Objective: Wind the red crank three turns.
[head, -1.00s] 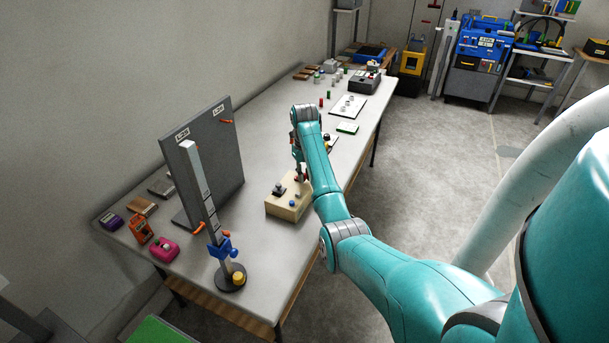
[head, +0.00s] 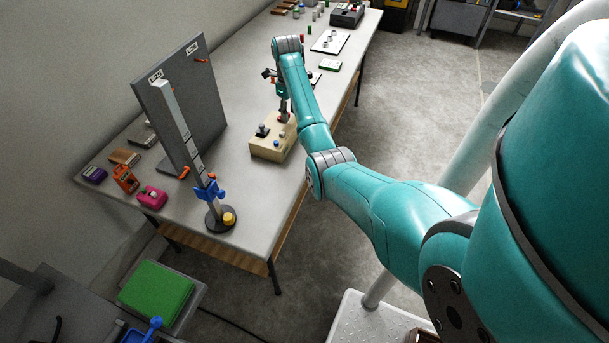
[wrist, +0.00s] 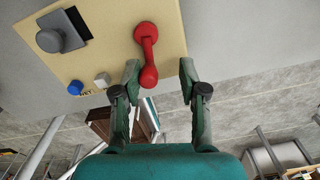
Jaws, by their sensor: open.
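The red crank (wrist: 147,52) is mounted on a beige control box (wrist: 108,45). In the wrist view its arm points down the picture, and its knob end lies between the tips of my gripper (wrist: 160,80). The two fingers are apart, with a gap on each side of the knob, and hold nothing. In the head view the box (head: 262,151) sits on the long table, with my gripper (head: 283,112) above its far right part. The crank is mostly hidden there by my gripper.
The box also carries a dark grey knob (wrist: 62,36), a blue button (wrist: 75,88) and a pale button (wrist: 102,80). A grey upright panel (head: 185,100) and a post with a blue clamp (head: 210,190) stand to the left.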

